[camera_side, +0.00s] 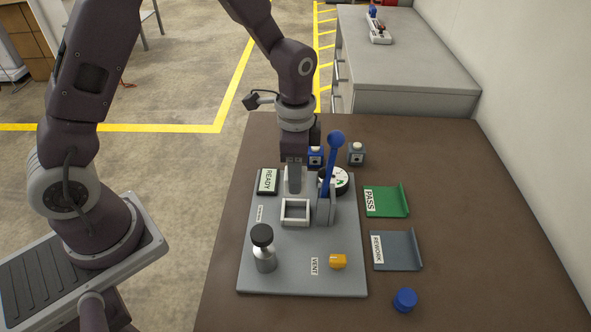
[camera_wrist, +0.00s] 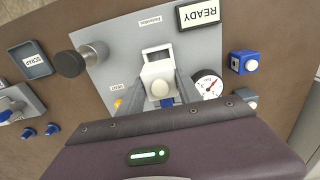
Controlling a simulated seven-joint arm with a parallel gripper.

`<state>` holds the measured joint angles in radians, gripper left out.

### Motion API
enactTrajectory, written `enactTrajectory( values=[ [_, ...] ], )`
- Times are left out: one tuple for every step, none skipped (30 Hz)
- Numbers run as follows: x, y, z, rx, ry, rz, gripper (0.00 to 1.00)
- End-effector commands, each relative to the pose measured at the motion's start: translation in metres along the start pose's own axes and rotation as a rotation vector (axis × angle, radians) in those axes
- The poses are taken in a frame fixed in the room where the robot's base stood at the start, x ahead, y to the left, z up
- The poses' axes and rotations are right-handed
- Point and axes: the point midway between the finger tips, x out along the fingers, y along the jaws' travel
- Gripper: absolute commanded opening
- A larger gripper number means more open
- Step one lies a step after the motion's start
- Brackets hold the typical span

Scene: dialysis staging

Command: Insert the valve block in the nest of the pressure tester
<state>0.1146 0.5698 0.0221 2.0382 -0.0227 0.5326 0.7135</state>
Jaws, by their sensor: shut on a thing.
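The pressure tester (camera_side: 250,275) is a grey plate on the brown table. Its nest, a white square frame (camera_side: 295,221), stands near the middle and looks empty; its dark opening also shows in the wrist view (camera_wrist: 157,53). My gripper (camera_side: 294,185) is shut on the valve block, a whitish block with a round cream top (camera_wrist: 160,76), seen between the fingers in the wrist view. In the side view the fingers mostly hide it. It is just behind or above the nest and overlaps its edge in the wrist view. The gap between them cannot be judged.
A blue-handled lever (camera_side: 332,165) stands upright close right of my gripper. A round gauge (camera_side: 342,180) is behind it. A blue block (camera_side: 316,157) and grey block (camera_side: 356,154) stand behind. PASS (camera_side: 390,203) and REWORK (camera_side: 400,252) trays lie right.

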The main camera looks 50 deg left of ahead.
Motion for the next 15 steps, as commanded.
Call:
enactTrajectory(
  values=[
    [0.004,0.000,0.000,0.000,-0.002,0.001,0.00],
    [0.006,0.000,0.000,0.000,-0.002,0.002,0.00],
    [0.011,0.000,0.000,0.000,-0.003,0.002,0.00],
    [0.015,0.000,0.000,0.000,-0.003,0.002,0.00],
    [0.018,0.001,0.000,0.000,-0.003,0.003,0.00],
    [0.024,0.001,0.000,0.001,-0.003,0.003,0.00],
    [0.027,0.001,0.001,0.001,-0.004,0.003,0.00],
    [0.031,0.001,0.001,0.001,-0.003,0.003,0.00],
    [0.036,0.001,0.001,0.001,-0.003,0.003,0.00],
    [0.039,0.001,0.001,0.000,-0.004,0.003,0.00],
    [0.042,0.001,0.000,0.000,-0.003,0.002,0.00],
    [0.045,0.001,0.000,0.000,-0.003,0.002,0.00],
    [0.048,0.001,0.000,0.000,-0.003,0.003,0.00],
    [0.050,0.001,0.000,0.000,-0.002,0.002,0.00],
    [0.052,0.001,0.000,-0.001,-0.001,0.001,0.00]
  ],
)
